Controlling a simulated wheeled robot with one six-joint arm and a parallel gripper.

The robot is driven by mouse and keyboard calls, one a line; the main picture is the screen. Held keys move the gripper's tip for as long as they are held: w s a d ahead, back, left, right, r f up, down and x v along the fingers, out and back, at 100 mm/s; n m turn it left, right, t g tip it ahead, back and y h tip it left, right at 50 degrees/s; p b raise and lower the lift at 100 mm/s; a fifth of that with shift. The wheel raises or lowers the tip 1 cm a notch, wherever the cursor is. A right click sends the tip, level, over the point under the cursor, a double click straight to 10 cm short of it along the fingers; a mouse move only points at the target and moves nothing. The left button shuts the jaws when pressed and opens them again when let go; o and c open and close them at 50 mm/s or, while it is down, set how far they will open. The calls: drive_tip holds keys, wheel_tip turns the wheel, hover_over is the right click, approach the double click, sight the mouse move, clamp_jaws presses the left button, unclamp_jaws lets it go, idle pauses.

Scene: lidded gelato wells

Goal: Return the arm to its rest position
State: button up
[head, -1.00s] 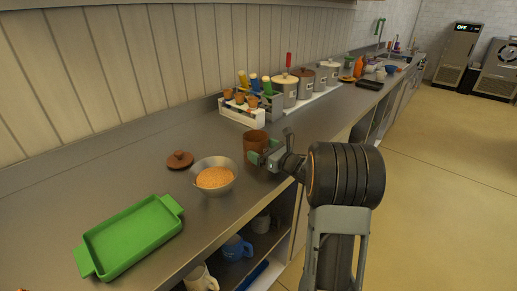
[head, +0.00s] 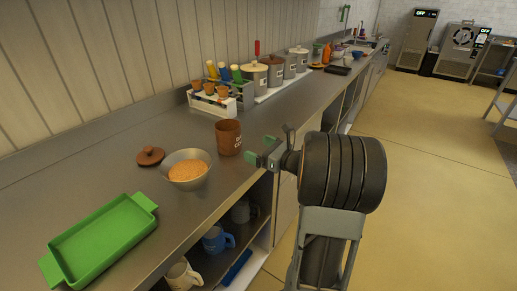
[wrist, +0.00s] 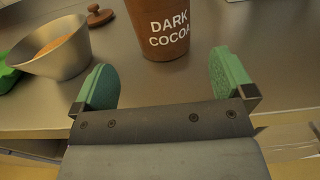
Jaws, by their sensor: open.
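My gripper (head: 262,156) is open and empty, just off the counter's front edge in the head view. In the wrist view its two green fingers (wrist: 162,82) are spread apart with nothing between them. A brown canister (head: 229,138) stands upright on the counter, left of and apart from the fingers. In the wrist view the canister (wrist: 169,28) reads "DARK COCOA" and stands beyond the fingertips. The arm's rest position is not marked in these views.
A metal bowl (head: 186,178) of orange-brown grains, a brown lid (head: 150,156) and a green tray (head: 101,240) stand on the counter. A bottle rack (head: 215,103) and lidded gelato wells (head: 254,75) are farther back. Mugs (head: 217,240) sit on the shelf below. The floor at right is clear.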

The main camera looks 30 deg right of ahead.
idle(0.3)
drive_tip(key=r+m+h+p, duration=0.1)
drive_tip(key=m, duration=0.1)
drive_tip(key=w+r+m+h+p, duration=0.1)
drive_tip(key=r+m+h, duration=0.1)
drive_tip(key=m, duration=0.1)
drive_tip(key=w+a+r+m+h+p, duration=0.1)
drive_tip(key=m, duration=0.1)
drive_tip(key=shift+w+r+m+h, duration=0.1)
drive_tip(key=shift+r+m+h, duration=0.1)
drive_tip(key=shift+m+h, duration=0.2)
drive_tip(key=s+a+r+m+g+p, duration=0.1)
drive_tip(key=s+a+m+g+p, duration=0.2)
drive_tip(key=s+m, duration=0.4)
drive_tip(key=s+a+m+g+h+p, duration=0.1)
drive_tip(key=s+a+m+g, duration=0.4)
drive_tip(key=m, duration=1)
drive_tip(key=s+a+r+m+g+h+p, duration=0.1)
drive_tip(key=s+a+m+g+p, duration=0.3)
drive_tip(key=s+a+m, duration=0.4)
drive_tip(key=m, duration=0.3)
drive_tip(key=shift+s+a+r+g+p, duration=0.15)
drive_tip(key=shift+s+r+g+p, duration=0.15)
drive_tip(key=shift+g+p, duration=0.1)
